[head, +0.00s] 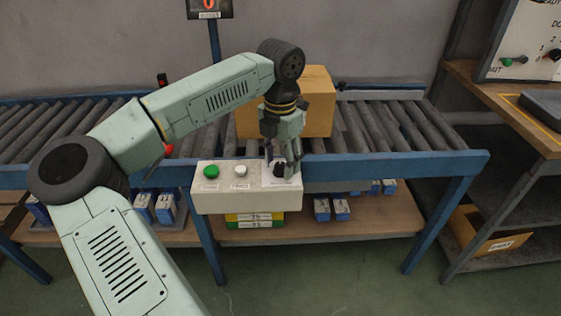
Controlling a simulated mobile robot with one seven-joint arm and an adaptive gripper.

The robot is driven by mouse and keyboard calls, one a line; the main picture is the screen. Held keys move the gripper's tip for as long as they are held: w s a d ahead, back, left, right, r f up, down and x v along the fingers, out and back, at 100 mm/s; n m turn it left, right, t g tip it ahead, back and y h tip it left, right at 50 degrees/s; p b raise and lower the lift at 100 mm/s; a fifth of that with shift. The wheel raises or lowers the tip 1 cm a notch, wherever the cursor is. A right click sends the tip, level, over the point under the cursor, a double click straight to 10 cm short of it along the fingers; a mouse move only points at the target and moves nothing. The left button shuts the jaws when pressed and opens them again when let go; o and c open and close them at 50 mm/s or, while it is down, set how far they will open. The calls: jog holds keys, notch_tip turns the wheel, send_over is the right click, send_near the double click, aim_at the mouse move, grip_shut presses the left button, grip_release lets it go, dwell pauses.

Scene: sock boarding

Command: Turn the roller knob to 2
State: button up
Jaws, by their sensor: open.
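A white control box (246,200) is mounted at the front of the roller conveyor. Its sloped top carries a green button (211,171), a white button (240,170) and, on the right, a black knob (279,170) on a white label plate. My gripper (281,174) points down over the knob with its fingers apart, one on either side of it. Whether the fingers touch the knob cannot be told. The gripper partly hides the knob and its label, so the knob's setting is not readable.
A cardboard box (318,103) stands on the conveyor (400,124) behind my gripper. A display (209,8) on a post stands behind. At right, a bench holds a panel (520,45) with a green lever and another black knob. Blue cartons (322,208) sit on the lower shelf.

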aim_at(280, 165)
notch_tip(280, 165, up, 11)
jog(key=shift+r, duration=0.15)
dwell(0.4)
